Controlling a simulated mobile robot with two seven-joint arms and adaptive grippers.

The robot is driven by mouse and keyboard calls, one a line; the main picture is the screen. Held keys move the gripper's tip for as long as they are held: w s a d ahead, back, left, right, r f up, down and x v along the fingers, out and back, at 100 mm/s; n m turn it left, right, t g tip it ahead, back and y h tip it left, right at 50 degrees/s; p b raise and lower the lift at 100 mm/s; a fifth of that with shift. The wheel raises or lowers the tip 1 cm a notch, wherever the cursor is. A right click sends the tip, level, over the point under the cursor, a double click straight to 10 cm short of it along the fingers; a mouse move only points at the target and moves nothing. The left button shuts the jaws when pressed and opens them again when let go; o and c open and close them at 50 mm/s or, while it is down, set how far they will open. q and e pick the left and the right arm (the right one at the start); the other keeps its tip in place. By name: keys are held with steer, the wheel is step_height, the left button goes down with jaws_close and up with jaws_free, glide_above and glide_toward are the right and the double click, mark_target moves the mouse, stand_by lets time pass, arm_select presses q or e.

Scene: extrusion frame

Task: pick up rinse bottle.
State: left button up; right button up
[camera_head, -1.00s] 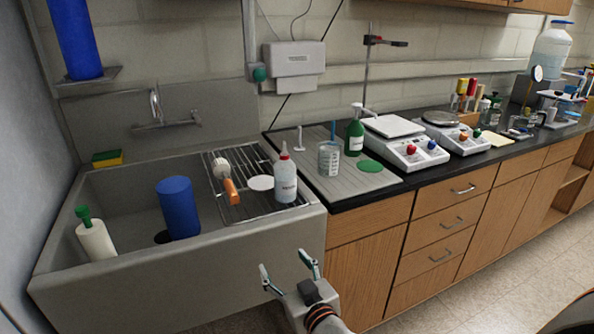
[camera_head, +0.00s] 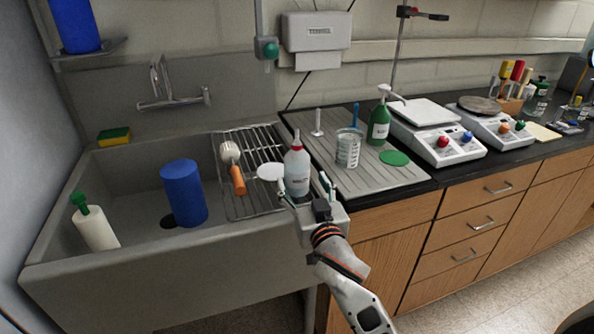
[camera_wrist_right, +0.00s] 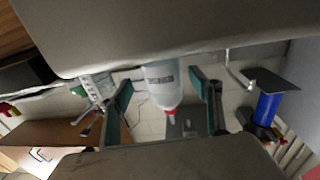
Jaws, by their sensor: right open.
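The rinse bottle (camera_head: 297,170) is translucent white with a red tip. It stands upright at the right end of the wire rack by the sink in the head view. My right gripper (camera_head: 304,185) is open, with one finger on each side of the bottle in the picture. In the right wrist view the bottle (camera_wrist_right: 163,84) appears upside down between the two open fingers (camera_wrist_right: 165,105). I cannot tell whether the fingers touch it. My left gripper is not in view.
A brush with an orange handle (camera_head: 237,180) and a white disc (camera_head: 270,172) lie left of the bottle. A glass beaker (camera_head: 348,150) and green pump bottle (camera_head: 379,122) stand to the right. The sink (camera_head: 130,255) holds a blue cylinder (camera_head: 183,195).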

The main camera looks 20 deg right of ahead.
mark_target(297, 173)
steer(key=w, duration=0.4)
steer(key=shift+w, duration=0.3)
steer(key=c, duration=1.4)
steer(key=shift+r, duration=0.15)
